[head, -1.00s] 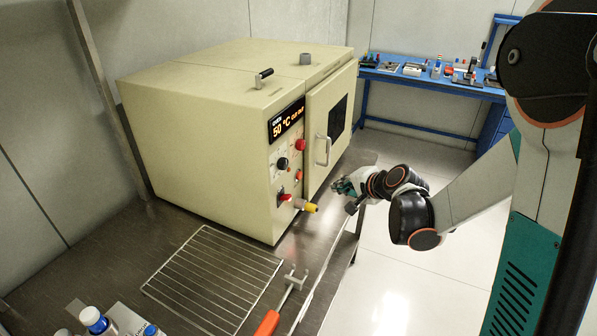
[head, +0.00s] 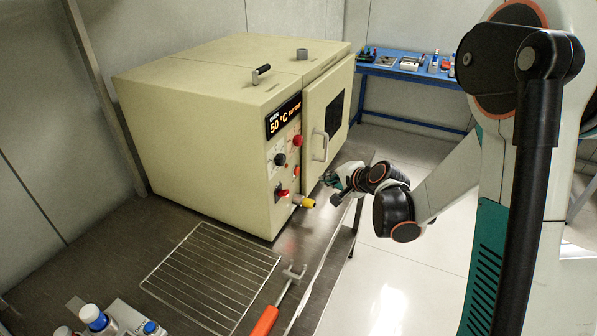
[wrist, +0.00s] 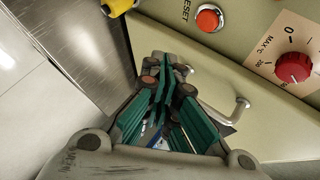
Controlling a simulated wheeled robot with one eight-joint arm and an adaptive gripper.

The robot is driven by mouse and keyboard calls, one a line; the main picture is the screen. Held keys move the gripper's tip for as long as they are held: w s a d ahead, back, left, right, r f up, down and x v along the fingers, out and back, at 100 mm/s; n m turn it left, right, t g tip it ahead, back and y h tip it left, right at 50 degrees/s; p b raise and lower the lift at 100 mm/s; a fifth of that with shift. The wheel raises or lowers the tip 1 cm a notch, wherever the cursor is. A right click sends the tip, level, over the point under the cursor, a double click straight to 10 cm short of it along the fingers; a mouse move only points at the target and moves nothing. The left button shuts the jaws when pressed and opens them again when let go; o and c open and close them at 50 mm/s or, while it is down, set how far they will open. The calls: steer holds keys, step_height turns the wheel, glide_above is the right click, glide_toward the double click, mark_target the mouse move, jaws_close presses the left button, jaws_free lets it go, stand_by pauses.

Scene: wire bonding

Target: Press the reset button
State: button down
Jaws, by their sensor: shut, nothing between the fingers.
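The reset button is a small red-orange round button (wrist: 209,18) beside the word RESET on the oven's cream front panel, at the top of the wrist view. In the head view the reset button (head: 295,169) is a small red dot below the upper red knob and above the yellow-ended fitting. My gripper (head: 327,179) is in front of the oven, right of the panel and below the door handle. In the wrist view my gripper (wrist: 163,80) has its teal fingers closed together and empty. The fingers appear apart from the button.
A red MAX °C knob (wrist: 293,68) and the yellow-ended fitting (head: 305,201) flank the button. The silver door handle (head: 320,146) stands out near my gripper. A wire rack (head: 210,275) and an orange-handled tool (head: 265,320) lie on the steel table (head: 120,235).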

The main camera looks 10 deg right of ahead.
steer(key=shift+w+a, duration=0.8)
steer(key=shift+a, duration=0.3)
steer(key=shift+w+a, duration=0.8)
steer(key=shift+a, duration=0.25)
steer(key=shift+w+a, duration=0.1)
steer(key=shift+a, duration=0.05)
steer(key=shift+w+a, duration=0.15)
steer(key=shift+a, duration=0.05)
steer(key=shift+w+a, duration=0.25)
steer(key=shift+a, duration=0.1)
stand_by(0.8)
steer(key=shift+s+d+b, duration=0.4)
steer(key=shift+s+d, duration=0.1)
steer(key=shift+d, duration=0.15)
steer(key=shift+s+d, duration=0.75)
steer(key=shift+d, duration=0.3)
steer(key=shift+s+d, duration=0.75)
steer(key=shift+d, duration=0.25)
